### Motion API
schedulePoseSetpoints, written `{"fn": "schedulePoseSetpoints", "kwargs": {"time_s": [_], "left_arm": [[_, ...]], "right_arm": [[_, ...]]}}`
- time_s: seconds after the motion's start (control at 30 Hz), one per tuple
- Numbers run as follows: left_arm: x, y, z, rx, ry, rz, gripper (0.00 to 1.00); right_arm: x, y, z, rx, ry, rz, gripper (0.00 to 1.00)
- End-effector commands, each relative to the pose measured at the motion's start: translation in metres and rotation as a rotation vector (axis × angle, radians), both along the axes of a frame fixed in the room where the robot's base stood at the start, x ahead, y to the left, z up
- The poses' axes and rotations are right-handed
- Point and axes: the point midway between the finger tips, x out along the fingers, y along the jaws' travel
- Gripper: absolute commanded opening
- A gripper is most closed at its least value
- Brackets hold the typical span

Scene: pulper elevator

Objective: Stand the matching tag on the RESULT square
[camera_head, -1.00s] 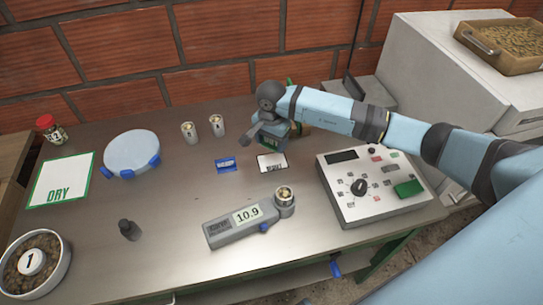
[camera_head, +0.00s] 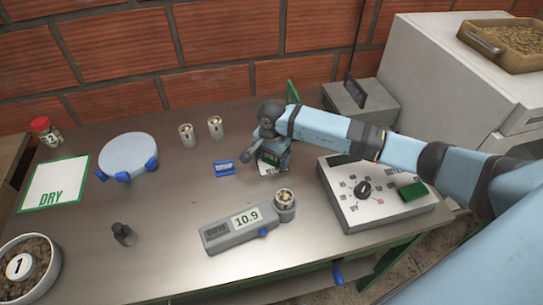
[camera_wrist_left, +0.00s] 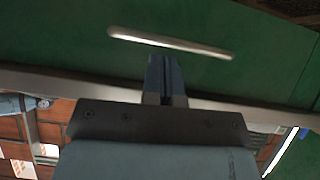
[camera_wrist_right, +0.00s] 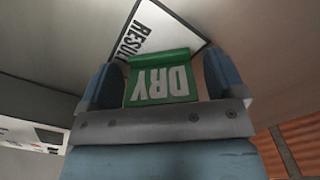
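The grey meter (camera_head: 240,228) reads 10.9. My left gripper (camera_wrist_left: 165,80) is shut and empty before a green panel.
A keypad device (camera_head: 375,195) stands right of the square, and two small cups (camera_head: 187,135) stand behind left.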

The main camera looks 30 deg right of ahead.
Motion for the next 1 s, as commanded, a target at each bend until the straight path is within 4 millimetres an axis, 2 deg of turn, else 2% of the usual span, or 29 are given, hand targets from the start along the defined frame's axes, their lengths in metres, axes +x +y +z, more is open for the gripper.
{"fn": "schedulePoseSetpoints", "kwargs": {"time_s": [0.17, 0.3, 0.7, 0.83, 1.0], "left_arm": [[0.0, 0.0, 0.001, 0.0, -0.003, 0.001, 0.0], [0.001, 0.0, 0.004, 0.0, -0.01, 0.0, 0.0], [0.0, 0.0, -0.002, 0.0, 0.001, 0.001, 0.0], [0.0, 0.0, -0.003, -0.001, 0.001, 0.001, 0.0], [0.0, 0.0, -0.002, -0.002, 0.001, 0.002, 0.0]], "right_arm": [[0.0, 0.0, 0.001, 0.0, 0.0, 0.0, 0.89], [0.001, 0.0, 0.01, 0.001, -0.003, 0.0, 0.89], [0.001, 0.0, 0.092, -0.001, -0.005, 0.001, 0.89], [0.001, 0.0, 0.111, 0.001, -0.003, 0.0, 0.89], [0.0, 0.0, 0.123, 0.001, -0.001, 0.001, 0.89]]}}
